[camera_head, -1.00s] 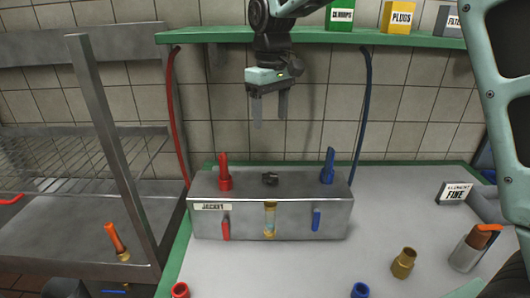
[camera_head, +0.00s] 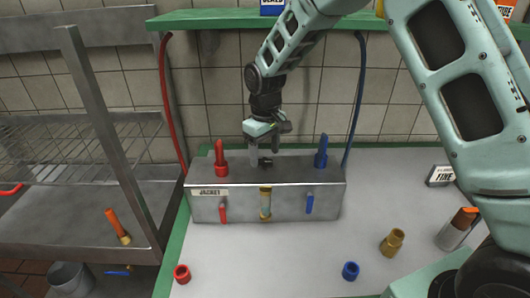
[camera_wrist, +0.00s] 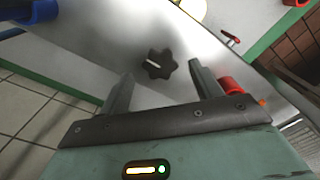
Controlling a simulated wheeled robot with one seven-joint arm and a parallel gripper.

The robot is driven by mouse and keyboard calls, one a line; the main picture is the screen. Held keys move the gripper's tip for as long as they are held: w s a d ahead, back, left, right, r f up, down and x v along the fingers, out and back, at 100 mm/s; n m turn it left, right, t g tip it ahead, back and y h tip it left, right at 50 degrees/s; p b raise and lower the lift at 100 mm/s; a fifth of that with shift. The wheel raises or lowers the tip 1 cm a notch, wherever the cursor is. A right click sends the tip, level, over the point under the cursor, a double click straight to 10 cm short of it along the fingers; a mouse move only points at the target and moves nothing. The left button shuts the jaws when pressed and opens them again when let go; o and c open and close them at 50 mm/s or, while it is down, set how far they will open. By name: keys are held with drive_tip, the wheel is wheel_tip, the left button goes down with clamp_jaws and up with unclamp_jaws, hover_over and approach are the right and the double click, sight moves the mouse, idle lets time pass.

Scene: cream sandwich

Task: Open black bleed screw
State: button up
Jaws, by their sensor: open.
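The black bleed screw (camera_head: 265,162) is a small star-shaped knob on top of the metal box labelled JACKET (camera_head: 240,205), between the red and blue fittings. In the wrist view the black knob (camera_wrist: 160,64) with a white mark lies beyond and between my fingertips. My gripper (camera_head: 264,158) points down over the box at the knob, with its fingers apart on either side in view. The gripper also shows in the wrist view (camera_wrist: 162,72), open and empty. I see no contact with the knob.
A red fitting (camera_head: 221,160) and a blue fitting (camera_head: 321,152) stand upright on the box on either side of the knob. Red and blue hoses hang from the green shelf (camera_head: 215,19). Loose caps, including a brass one (camera_head: 392,242), lie on the bench.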

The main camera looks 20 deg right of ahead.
drive_tip(key=shift+f, duration=0.95)
drive_tip(key=c, duration=1)
drive_tip(key=shift+o, duration=0.2)
